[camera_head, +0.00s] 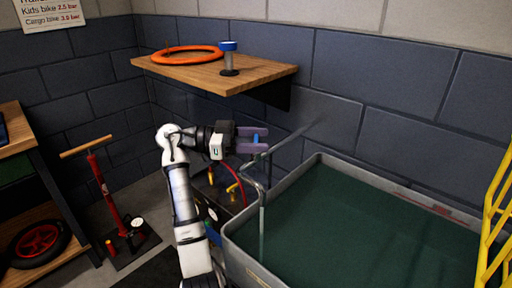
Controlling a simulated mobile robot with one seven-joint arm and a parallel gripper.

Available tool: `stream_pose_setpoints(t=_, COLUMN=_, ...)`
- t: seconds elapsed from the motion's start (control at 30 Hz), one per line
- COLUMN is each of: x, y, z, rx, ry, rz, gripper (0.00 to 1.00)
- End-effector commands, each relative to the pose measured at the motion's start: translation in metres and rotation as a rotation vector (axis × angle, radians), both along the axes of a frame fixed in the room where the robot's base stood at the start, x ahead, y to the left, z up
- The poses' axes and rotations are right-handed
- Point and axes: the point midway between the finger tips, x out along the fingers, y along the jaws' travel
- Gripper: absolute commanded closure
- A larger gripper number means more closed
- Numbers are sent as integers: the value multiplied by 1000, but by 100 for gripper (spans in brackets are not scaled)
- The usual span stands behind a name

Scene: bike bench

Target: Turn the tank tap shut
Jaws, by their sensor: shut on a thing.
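The tank (232,243) is a large grey tub with dark green water, at the lower right. The tank tap (262,205) is a grey bent pipe at the tank's left rim. A thin grey bar (290,138) slants from the top of the tap up to the right, in front of the wall; it looks like the tap's lever. My gripper (259,140) comes in from the left with purple fingers at the tap's top. It is shut on the tap's handle, whose held part is mostly hidden between the fingers. I cannot tell whether water is running.
A wooden wall shelf (200,75) above my gripper holds an orange ring (187,55) and a blue-topped post (229,60). A red floor pump (103,190) stands at left. A dark box with a red hose (236,181) is below my gripper. A yellow rack (495,215) is at the right edge.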

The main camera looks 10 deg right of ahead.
Motion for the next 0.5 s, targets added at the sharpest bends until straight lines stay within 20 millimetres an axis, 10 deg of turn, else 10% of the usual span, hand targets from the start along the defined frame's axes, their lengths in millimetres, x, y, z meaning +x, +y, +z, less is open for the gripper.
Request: stream_pose_setpoints(t=0.5, x=1, y=1, z=-3, rx=6, ry=1, rz=-352, gripper=66)
